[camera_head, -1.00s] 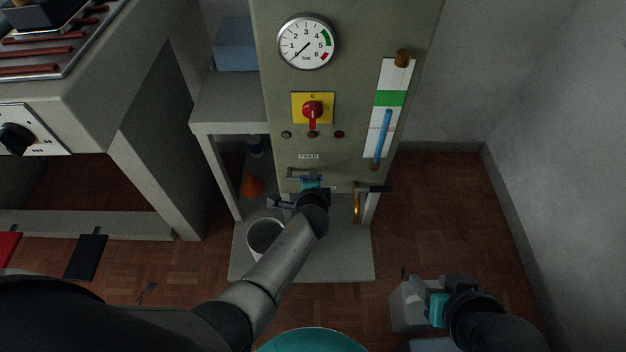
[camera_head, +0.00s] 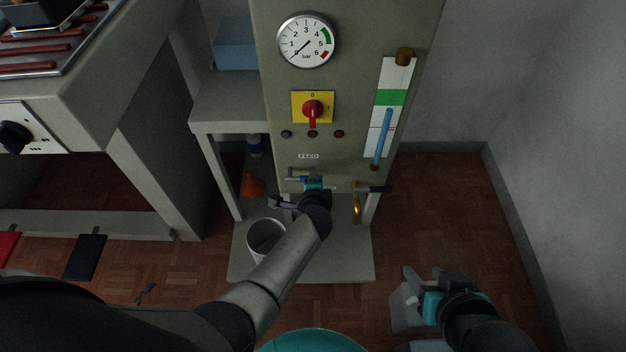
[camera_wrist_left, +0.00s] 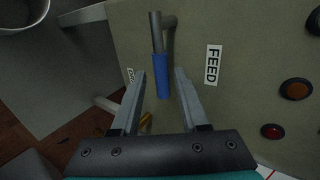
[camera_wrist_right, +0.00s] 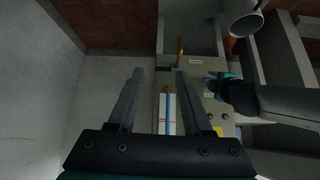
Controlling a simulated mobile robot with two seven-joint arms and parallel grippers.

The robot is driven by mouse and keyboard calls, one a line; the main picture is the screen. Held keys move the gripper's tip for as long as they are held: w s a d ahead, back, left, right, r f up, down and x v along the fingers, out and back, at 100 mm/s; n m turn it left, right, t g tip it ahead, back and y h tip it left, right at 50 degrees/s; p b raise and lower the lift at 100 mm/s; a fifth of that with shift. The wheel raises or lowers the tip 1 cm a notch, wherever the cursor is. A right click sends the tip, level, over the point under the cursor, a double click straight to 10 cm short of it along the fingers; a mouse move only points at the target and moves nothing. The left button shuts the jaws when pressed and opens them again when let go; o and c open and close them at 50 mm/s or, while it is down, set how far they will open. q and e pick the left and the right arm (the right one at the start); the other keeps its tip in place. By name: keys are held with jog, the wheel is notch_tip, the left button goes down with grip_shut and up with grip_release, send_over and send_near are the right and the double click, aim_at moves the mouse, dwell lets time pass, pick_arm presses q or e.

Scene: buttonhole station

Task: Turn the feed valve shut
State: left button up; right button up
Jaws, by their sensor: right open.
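The feed valve's lever shows in the left wrist view as a grey bar with a blue sleeve (camera_wrist_left: 161,76), beside the FEED label on the grey-green panel. In the head view the lever (camera_head: 299,175) is partly hidden by my left gripper (camera_head: 301,190). In the left wrist view my left gripper (camera_wrist_left: 160,75) is open. Its two fingers are on either side of the blue sleeve, with a gap showing on each side. My right gripper (camera_head: 432,273) is open and empty at the lower right, away from the panel; its spread fingers also show in the right wrist view (camera_wrist_right: 159,72).
The panel has a pressure gauge (camera_head: 306,41) with its needle near 0, a red knob on a yellow plate (camera_head: 313,107), and a level tube (camera_head: 382,139). A brass pipe with a dark lever (camera_head: 373,189) is to the right. A white bucket (camera_head: 266,237) stands below.

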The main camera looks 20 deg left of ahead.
pick_arm(q)
jog(key=shift+o, duration=0.3)
pick_arm(e)
jog(key=s+d+r+g+h+p, duration=0.1)
jog(key=s+d+g+p, duration=0.1)
jog(key=s+d+g, duration=0.1)
pick_arm(q)
jog(key=p+v, duration=0.2)
jog(key=v, duration=0.5)
jog(key=shift+s+r, duration=0.15)
pick_arm(e)
notch_tip(320, 180, down, 6)
jog(key=shift+d+g, duration=0.15)
jog(key=shift+g, duration=0.15)
